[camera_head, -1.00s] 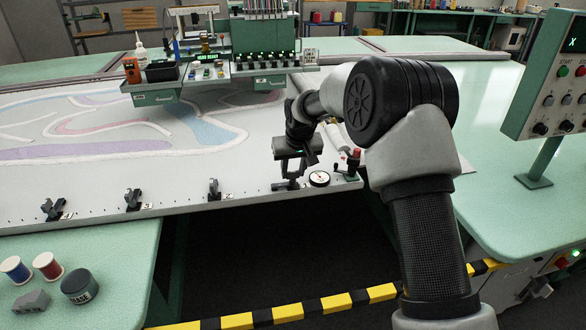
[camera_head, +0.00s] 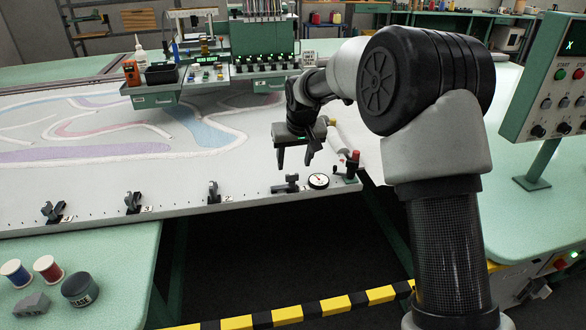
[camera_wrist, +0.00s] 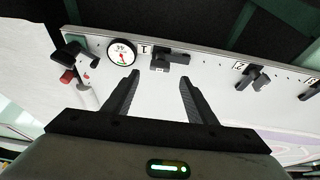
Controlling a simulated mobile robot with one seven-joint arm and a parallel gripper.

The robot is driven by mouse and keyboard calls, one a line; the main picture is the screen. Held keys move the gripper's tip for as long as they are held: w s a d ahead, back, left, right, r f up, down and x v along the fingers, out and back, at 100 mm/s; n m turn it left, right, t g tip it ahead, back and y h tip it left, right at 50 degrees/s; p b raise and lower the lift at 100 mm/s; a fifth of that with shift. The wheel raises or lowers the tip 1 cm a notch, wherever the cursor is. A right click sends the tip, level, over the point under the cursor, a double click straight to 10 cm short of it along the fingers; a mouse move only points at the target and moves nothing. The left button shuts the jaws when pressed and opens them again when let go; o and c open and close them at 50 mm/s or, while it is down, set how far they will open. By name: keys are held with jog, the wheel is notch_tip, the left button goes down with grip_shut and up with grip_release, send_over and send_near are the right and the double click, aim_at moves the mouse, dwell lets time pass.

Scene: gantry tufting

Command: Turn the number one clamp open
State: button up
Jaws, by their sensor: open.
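The number one clamp (camera_head: 291,184) is a dark clamp on the front rail of the frame, between the number two clamp (camera_head: 213,191) and the round gauge (camera_head: 318,181). In the wrist view the number one clamp (camera_wrist: 170,60) sits beside its "1" label (camera_wrist: 143,49), its bar lying roughly along the rail. The number two clamp (camera_wrist: 252,77) has its bar at a different angle, slanting across the rail. My gripper (camera_head: 295,160) is open and empty above the number one clamp, apart from it. In the wrist view my gripper (camera_wrist: 159,78) has its fingers spread below the clamp.
A red-topped lever fitting (camera_head: 352,167) stands right of the gauge. More clamps (camera_head: 133,202) line the rail to the left. The white fabric (camera_head: 200,165) behind the rail is clear. A control panel (camera_head: 552,85) stands at the right, and thread spools (camera_head: 47,268) at the lower left.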

jog(key=v, duration=1)
jog(key=shift+r+p, duration=0.25)
jog(key=shift+p, duration=0.2)
jog(key=shift+s, duration=0.1)
